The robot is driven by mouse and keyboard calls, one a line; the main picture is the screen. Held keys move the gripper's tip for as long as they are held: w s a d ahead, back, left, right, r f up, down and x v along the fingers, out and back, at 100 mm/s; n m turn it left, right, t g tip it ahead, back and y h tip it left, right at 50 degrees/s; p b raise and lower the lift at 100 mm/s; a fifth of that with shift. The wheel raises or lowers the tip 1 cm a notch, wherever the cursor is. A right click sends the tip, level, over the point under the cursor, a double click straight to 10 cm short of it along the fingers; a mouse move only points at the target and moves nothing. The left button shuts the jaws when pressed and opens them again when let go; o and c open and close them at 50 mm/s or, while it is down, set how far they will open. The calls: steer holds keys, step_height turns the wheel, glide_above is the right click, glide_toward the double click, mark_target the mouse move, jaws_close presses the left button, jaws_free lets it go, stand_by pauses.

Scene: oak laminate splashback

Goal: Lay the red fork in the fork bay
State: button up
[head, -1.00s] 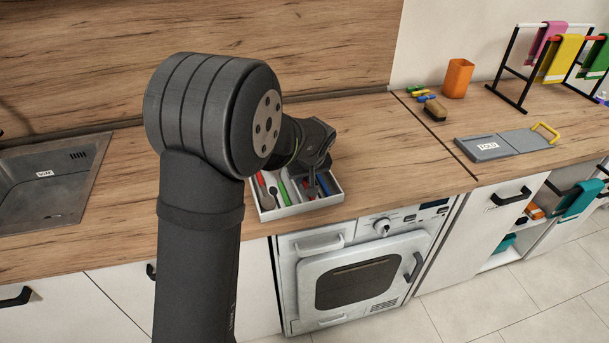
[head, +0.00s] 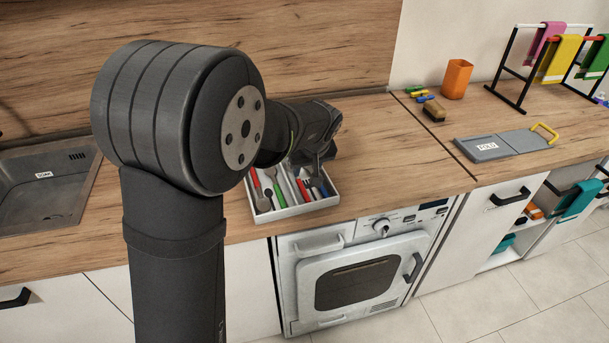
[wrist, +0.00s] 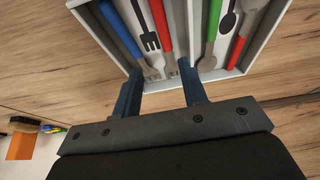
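The cutlery tray (head: 291,211) is a light grey divided box near the counter's front edge. In the wrist view, a red-handled utensil (wrist: 161,25) lies in the bay with a black fork mark (wrist: 150,41); its head is partly out of sight, so I cannot confirm it is the fork. Its red handle also shows in the head view (head: 303,190). A blue-handled utensil (wrist: 121,32) lies beside it. My gripper (wrist: 160,75) is open, its two fingers apart at the tray's edge with nothing visibly held. In the head view my wrist covers the tray's back right.
Another bay has a black spoon mark (wrist: 228,22), a green-handled utensil (wrist: 213,20) and another red-handled one (wrist: 241,45). A sink (head: 45,190) is at left. The counter between is clear.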

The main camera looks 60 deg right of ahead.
mark_target(303, 178)
steer(key=v, duration=1)
steer(key=shift+s+r, duration=0.15)
steer(key=shift+r, duration=0.25)
steer(key=x, duration=1.7)
steer(key=shift+f, duration=0.25)
steer(key=v, duration=1.7)
steer(key=x, duration=1.7)
steer(key=shift+f, duration=0.15)
step_height(303, 178, up, 12)
